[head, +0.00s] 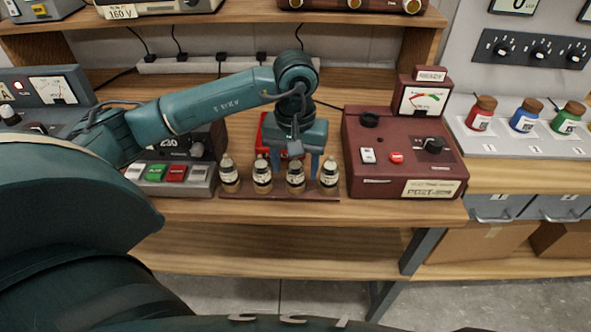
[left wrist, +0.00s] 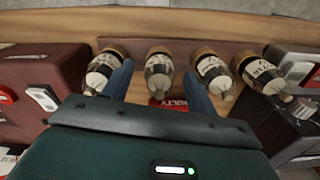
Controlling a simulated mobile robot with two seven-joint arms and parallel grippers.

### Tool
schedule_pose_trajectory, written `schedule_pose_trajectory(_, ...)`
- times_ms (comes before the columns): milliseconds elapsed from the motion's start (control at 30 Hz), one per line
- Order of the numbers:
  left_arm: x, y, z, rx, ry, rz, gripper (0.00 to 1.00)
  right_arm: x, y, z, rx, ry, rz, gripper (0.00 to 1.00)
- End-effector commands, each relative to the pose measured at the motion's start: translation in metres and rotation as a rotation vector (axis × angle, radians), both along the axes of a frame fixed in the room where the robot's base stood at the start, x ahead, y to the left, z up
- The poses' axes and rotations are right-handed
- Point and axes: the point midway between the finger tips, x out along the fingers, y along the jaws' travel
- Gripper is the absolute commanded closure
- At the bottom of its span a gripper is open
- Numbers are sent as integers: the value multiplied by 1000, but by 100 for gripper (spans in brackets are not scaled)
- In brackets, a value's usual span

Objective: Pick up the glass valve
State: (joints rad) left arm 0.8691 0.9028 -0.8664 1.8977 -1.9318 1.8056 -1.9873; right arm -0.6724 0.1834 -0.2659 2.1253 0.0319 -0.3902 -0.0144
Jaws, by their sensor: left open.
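Several glass valves with dark brown bases, pale labels and pointed tips stand upright in a row on a thin brown strip (head: 210,193). My left gripper (head: 296,172) points down at the row, its blue fingers open. In the head view the second valve from the right (head: 296,180) stands in front of the gap between the fingers. In the left wrist view this valve (left wrist: 158,72) shows between the two fingertips (left wrist: 160,82). I cannot tell whether the fingers touch it. The neighbouring valves (head: 262,178) and (head: 329,174) stand close on either side. My right gripper is not in view.
A maroon tester (head: 372,185) with a meter stands close right of the row. A grey unit with coloured buttons (head: 200,190) stands at its left. A red thing (head: 268,128), lettered "FAULTY" in the left wrist view (left wrist: 172,103), lies behind the valves. The shelf edge is just in front.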

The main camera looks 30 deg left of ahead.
Motion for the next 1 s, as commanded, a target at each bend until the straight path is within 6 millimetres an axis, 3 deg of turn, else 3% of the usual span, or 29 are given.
schedule_pose_trajectory(133, 0, 0, -16, 0, 1, 1, 42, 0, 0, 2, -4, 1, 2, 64)
schedule_pose_trajectory(400, 1, 0, -20, 0, -2, 1, 42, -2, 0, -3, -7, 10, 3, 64)
schedule_pose_trajectory(1000, 1, 0, -19, 0, -2, 1, 90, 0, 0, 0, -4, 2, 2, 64)
